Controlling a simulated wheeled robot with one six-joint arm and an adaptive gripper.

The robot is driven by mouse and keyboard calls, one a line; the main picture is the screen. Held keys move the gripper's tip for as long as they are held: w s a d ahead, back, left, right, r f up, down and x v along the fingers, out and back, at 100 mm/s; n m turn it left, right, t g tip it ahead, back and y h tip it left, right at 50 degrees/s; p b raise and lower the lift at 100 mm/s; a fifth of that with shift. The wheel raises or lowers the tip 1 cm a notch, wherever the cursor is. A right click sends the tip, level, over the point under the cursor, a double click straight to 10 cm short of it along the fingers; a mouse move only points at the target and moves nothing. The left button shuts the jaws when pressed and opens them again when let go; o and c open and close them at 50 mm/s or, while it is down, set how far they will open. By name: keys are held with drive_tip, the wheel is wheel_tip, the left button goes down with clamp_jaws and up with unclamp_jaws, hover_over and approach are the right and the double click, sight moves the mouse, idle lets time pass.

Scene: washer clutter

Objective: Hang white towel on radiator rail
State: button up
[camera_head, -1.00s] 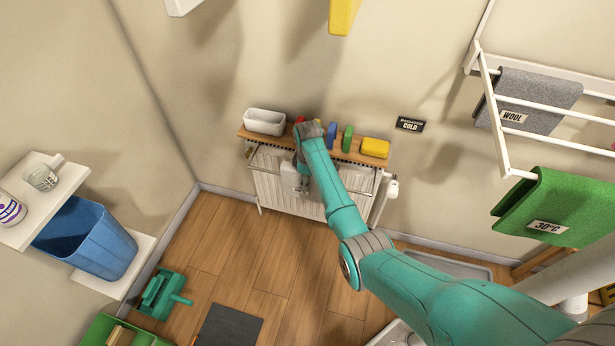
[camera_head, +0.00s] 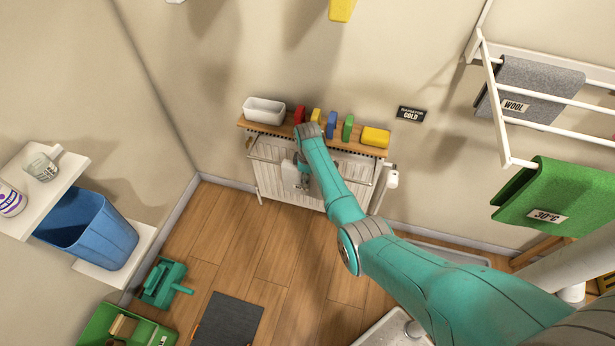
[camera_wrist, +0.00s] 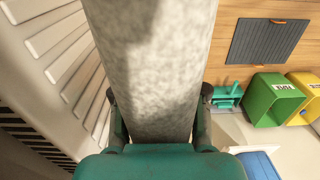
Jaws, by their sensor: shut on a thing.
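The white towel (camera_wrist: 150,55) is a pale, mottled strip between the two dark fingers of my gripper (camera_wrist: 160,97) in the wrist view, running away from the palm. In the head view the towel (camera_head: 290,173) is a small pale patch at my gripper (camera_head: 303,182), in front of the white radiator (camera_head: 268,180). A thin rail (camera_head: 264,157) crosses the radiator's front near its top. My gripper is shut on the towel. My arm hides part of the rail and radiator, so I cannot tell whether the towel touches the rail.
A wooden shelf (camera_head: 284,132) above the radiator holds a white tub (camera_head: 264,109), several coloured blocks and a yellow item (camera_head: 375,137). A valve (camera_head: 392,178) sticks out at the radiator's right. A drying rack with grey and green (camera_head: 550,195) cloths is at right.

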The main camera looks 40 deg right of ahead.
drive_tip(key=o, duration=1.3)
wheel_tip(320, 180, up, 12)
drive_tip(key=shift+r, duration=0.1)
